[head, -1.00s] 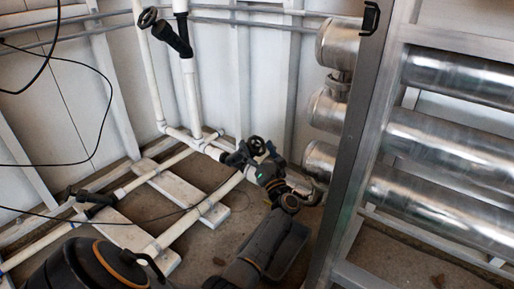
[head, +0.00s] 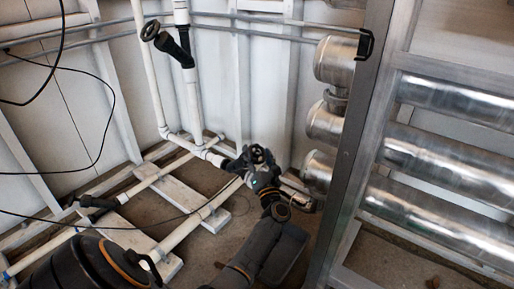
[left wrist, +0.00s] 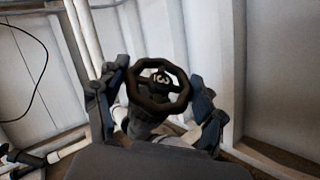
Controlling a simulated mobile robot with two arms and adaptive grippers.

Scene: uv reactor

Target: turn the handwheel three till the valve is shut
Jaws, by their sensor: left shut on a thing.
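The handwheel three (left wrist: 158,102) is a dark wheel with a pale mark like a 3 on its hub, in the middle of the left wrist view. It also shows small in the head view (head: 258,154), on the low pipework near the wall. My left gripper (head: 260,163) is around it, one finger at each side of the rim. The left wrist view shows the same gripper (left wrist: 160,100) shut on the wheel. The valve body below is mostly hidden by the gripper. My right gripper is not in view.
A second black handwheel (head: 150,30) sits on the upright white pipe. A black valve handle (head: 98,203) is on the low pipe at left. Shiny metal cylinders (head: 440,150) in a grey frame (head: 352,150) stand close on the right. A black cable (head: 112,98) hangs at left.

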